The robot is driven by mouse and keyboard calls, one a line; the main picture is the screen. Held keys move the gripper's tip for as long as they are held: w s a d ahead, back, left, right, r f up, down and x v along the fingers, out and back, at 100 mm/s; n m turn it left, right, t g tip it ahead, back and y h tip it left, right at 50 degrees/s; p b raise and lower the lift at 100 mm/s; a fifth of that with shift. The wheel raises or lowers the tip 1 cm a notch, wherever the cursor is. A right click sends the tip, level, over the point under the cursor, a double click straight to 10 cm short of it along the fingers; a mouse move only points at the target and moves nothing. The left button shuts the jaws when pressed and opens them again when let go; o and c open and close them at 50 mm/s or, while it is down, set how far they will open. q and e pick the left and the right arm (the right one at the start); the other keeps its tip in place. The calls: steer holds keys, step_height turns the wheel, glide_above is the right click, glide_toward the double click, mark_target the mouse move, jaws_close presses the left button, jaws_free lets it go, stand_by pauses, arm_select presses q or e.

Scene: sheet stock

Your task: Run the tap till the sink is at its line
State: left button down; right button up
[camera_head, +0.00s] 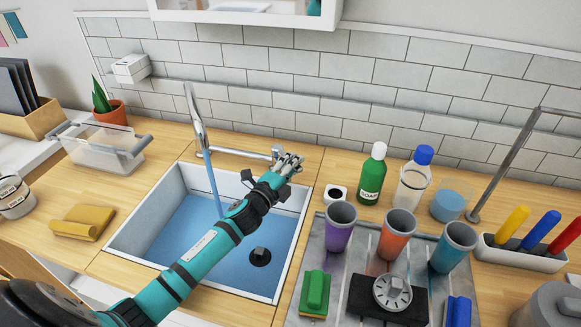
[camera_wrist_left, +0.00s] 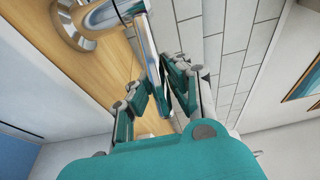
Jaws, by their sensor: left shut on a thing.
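The sink (camera_head: 158,212) is a white basin let into the wooden counter, with blue water (camera_head: 190,228) across its bottom. A dark drain (camera_head: 260,257) shows through the water. The chrome tap (camera_head: 194,115) stands behind the sink, and a blue stream (camera_head: 213,187) runs from its spout into the basin. My left gripper (camera_head: 286,163) is shut on the tap's lever at the sink's back right. In the left wrist view the gripper's fingers (camera_wrist_left: 166,82) close around the chrome lever (camera_wrist_left: 147,45). My left forearm crosses over the sink and hides part of it. I cannot make out the line.
Right of the sink stand a green soap bottle (camera_head: 372,174), a blue-capped bottle (camera_head: 412,180) and several coloured cups on a grey tray (camera_head: 350,262). Bare counter lies between cloth and sink.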

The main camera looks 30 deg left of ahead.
arm_select(q)
steer(key=shift+d+f, duration=0.1)
steer(key=shift+f, duration=0.1)
steer(key=shift+y, duration=0.3)
steer(key=c, duration=1.6)
jaws_free()
steer(key=o, duration=0.3)
steer(key=shift+w, duration=0.1)
arm_select(e)
steer(key=shift+d, duration=0.55)
arm_select(q)
steer(key=shift+r, duration=0.1)
arm_select(e)
steer(key=shift+s+a, duration=0.1)
arm_select(q)
steer(key=s, duration=0.8)
steer(key=s+a, duration=0.1)
steer(key=s, duration=0.3)
arm_select(e)
steer(key=shift+a, duration=0.1)
